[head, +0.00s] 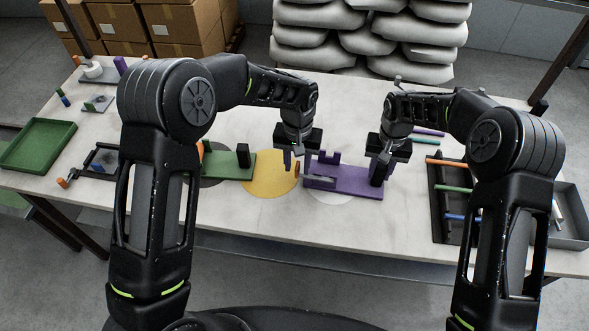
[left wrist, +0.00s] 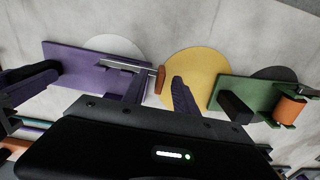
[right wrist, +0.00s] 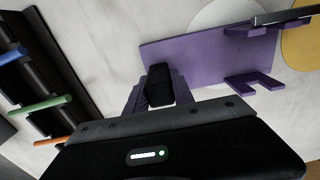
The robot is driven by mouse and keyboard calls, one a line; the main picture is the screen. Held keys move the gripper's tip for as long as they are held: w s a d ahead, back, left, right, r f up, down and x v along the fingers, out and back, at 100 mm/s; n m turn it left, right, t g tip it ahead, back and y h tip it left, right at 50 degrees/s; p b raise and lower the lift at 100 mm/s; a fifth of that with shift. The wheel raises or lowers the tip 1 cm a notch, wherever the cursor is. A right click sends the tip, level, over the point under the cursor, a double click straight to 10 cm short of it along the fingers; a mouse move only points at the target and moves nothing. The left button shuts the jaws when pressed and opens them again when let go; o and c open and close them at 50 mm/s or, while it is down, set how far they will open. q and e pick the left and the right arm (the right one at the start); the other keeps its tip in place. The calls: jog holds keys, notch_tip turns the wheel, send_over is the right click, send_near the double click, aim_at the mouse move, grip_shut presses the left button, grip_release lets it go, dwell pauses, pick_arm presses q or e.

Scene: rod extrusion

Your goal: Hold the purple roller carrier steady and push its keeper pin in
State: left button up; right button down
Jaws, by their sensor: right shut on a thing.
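The purple roller carrier (head: 345,181) lies flat on the table over a white disc; two upright purple brackets (right wrist: 257,86) show on it. My right gripper (head: 380,172) is shut on its black grip block (right wrist: 160,85) at the right end. The keeper pin, a grey rod with an orange-brown head (left wrist: 160,78), lies at the carrier's left end, head outward; the rod (right wrist: 288,15) runs along a bracket. How deep it sits I cannot tell. My left gripper (head: 293,163) is open, its fingers (left wrist: 156,98) apart on either side of the head's line in the left wrist view.
A green carrier (head: 230,165) with an orange roller (left wrist: 289,109) stands left, beside a yellow disc (head: 268,182). A black rack (head: 438,200) with coloured rods is at the right, a grey tray (head: 570,225) beyond it. A green tray (head: 38,145) is far left.

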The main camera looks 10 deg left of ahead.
pick_arm(q)
notch_tip(320, 180, up, 12)
jog(key=shift+f, duration=0.25)
dwell(0.3)
pick_arm(e)
jog(key=c, duration=1)
grip_release()
jog(key=shift+o, duration=0.5)
jog(key=o, duration=0.4)
jog(key=shift+r, duration=0.1)
jog(key=shift+r, duration=3.4)
